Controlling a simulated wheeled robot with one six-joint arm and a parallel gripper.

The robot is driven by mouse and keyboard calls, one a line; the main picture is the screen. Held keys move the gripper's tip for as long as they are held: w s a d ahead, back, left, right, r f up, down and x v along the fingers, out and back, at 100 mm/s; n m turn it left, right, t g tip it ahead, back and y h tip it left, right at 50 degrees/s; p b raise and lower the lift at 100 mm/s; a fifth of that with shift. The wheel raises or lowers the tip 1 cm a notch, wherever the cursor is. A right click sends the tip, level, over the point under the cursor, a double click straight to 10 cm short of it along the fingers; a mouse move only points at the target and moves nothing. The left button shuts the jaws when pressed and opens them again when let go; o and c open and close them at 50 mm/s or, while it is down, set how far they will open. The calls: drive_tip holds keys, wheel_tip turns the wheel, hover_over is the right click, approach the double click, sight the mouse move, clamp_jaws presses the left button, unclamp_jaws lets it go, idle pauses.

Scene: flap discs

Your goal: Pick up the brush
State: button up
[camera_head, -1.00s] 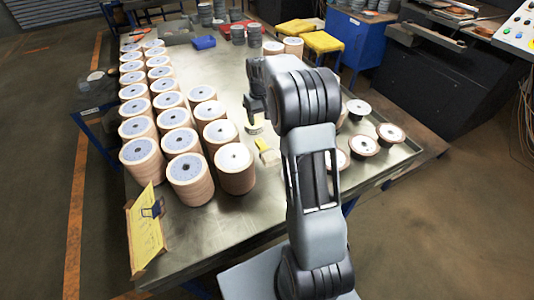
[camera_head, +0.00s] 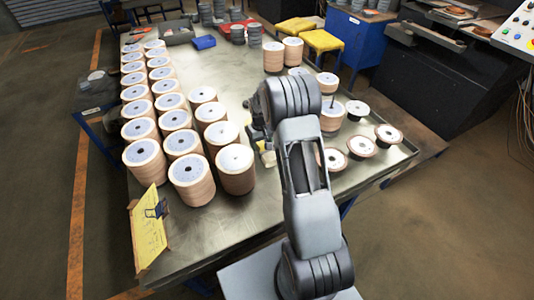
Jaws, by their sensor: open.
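A small yellow and pale object, perhaps the brush (camera_head: 268,158), lies on the metal table between the stacks of discs and my arm. It is too small to make out clearly, and my gripper and arm hide part of it. My gripper (camera_head: 254,122) is open, pointing down just above and slightly left of it. I see no object in its jaws.
Tall stacks of flap discs (camera_head: 235,168) fill the left side of the metal table (camera_head: 225,75). More stacks (camera_head: 293,50) and loose discs (camera_head: 361,147) stand on the right. A yellow sheet (camera_head: 148,232) is at the front left corner.

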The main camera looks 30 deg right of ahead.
drive_tip(key=shift+f, duration=0.35)
drive_tip(key=c, duration=1)
